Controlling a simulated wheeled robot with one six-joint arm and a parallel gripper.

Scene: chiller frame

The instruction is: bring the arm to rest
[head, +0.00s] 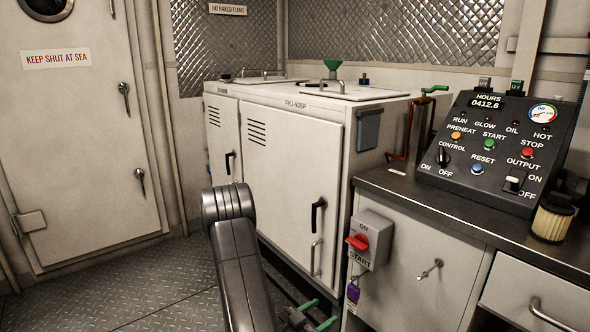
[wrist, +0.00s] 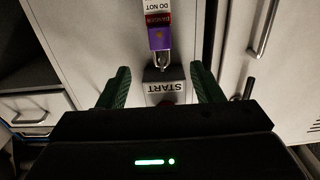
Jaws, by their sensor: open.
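My arm (head: 238,250) rises in front of the white cabinets in the head view. My gripper (head: 318,314) shows low in the head view, as two green fingers left of the purple padlock. In the wrist view my gripper (wrist: 162,78) is open, its green fingers spread apart with nothing held between them. The switch box (wrist: 165,86), with its START label upside down, shows beyond and between the fingers. In the head view the switch box (head: 370,240) has a red handle (head: 358,242). A purple padlock (head: 353,292) hangs below it, also in the wrist view (wrist: 159,41).
The white generator enclosure (head: 285,180) stands behind my arm, with black door handles. The counter (head: 450,208) with the control panel (head: 490,150) is at right. A drawer (head: 535,300) sits below it. Open tread-plate floor (head: 110,285) lies at left, before the door (head: 80,130).

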